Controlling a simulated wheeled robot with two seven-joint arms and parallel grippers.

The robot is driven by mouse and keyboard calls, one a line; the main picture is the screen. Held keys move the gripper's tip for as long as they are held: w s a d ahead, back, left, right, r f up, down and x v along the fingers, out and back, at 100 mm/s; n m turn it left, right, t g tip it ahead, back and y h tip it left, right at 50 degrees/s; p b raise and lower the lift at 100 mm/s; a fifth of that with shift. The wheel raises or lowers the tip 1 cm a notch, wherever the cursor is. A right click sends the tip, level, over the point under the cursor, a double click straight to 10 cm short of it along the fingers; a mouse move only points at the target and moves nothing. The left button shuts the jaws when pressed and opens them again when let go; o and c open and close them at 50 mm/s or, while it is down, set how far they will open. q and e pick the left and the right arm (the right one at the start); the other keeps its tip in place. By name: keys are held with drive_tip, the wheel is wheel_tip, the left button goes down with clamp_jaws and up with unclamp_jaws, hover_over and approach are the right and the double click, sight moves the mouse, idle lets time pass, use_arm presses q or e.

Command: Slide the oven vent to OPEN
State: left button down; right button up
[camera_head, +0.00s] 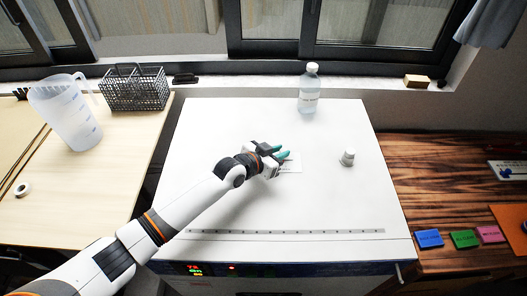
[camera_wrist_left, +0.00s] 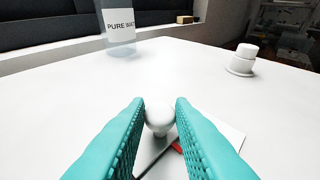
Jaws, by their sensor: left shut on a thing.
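The oven (camera_head: 230,125) has a broad white top, with its front panel and red and green lit digits at the lower edge. My left gripper (camera_head: 283,154) reaches in from the left to the middle of that top. In the left wrist view its teal fingers (camera_wrist_left: 160,107) are shut on a round white vent knob (camera_wrist_left: 159,119). A pale label plate (camera_wrist_left: 228,138) with a red mark lies beneath the knob, partly covered by the fingers. The plate also shows in the head view (camera_head: 292,163). Any lettering on it cannot be read. My right gripper is not in view.
A clear water bottle (camera_head: 309,90) stands at the back of the oven top. A small white capped piece (camera_head: 347,157) stands to the right of the gripper. A jug (camera_head: 66,112) and a wire basket (camera_head: 134,88) are on the left table. The oven top's front is clear.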

use_arm(q)
drive_tip(key=shift+s+d, duration=0.1)
drive_tip(key=shift+d, duration=0.45)
drive_tip(key=shift+a, duration=0.1)
drive_tip(key=c, duration=1.6)
unclamp_jaws()
drive_tip(key=o, duration=0.3)
drive_tip(key=shift+d, duration=0.25)
drive_tip(key=shift+s+a, duration=0.15)
drive_tip(key=shift+a, duration=0.25)
drive_tip(key=b+v, duration=0.1)
drive_tip(key=v, duration=1)
drive_tip(key=shift+s+r, duration=0.15)
drive_tip(key=shift+r, duration=0.1)
drive_tip(key=shift+f, duration=0.1)
